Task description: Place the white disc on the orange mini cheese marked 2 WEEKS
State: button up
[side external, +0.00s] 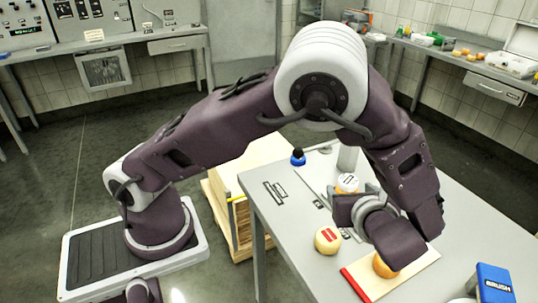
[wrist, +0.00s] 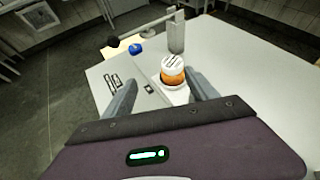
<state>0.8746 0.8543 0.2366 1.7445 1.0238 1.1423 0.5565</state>
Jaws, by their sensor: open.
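A white disc with dark marks (side external: 347,181) sits on top of an orange mini cheese (side external: 344,191) in the side view. In the wrist view the white disc (wrist: 172,62) and the orange cheese (wrist: 173,77) show as one stack, ahead of my fingers. My gripper (wrist: 163,92) is open, with a finger either side of the view and nothing held between them. Another orange cheese (side external: 384,266) lies on a pale board, partly hidden by my wrist. A pale cheese with a red mark (side external: 327,240) is left of the board. I cannot read 2 WEEKS on any cheese.
The pale board (side external: 405,276) has a red edge. A blue box (side external: 494,284) stands at the front right.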

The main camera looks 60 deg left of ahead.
jog(key=s+a+r+n+g+h, duration=0.3)
jog(key=s+a+r+n+g, duration=0.15)
jog(key=s+r+n, duration=0.2)
jog(key=s+r+n+t+h, duration=0.2)
jog(key=s+r+n+h, duration=0.2)
jog(key=s+n, duration=0.4)
jog(key=s+r+n+t+h, duration=0.2)
jog(key=s+r+n+h, duration=0.2)
jog(key=s+n, duration=0.4)
jog(key=shift+s+d+r, duration=0.25)
jog(key=shift+s+r, duration=0.2)
jog(key=shift+r, duration=0.25)
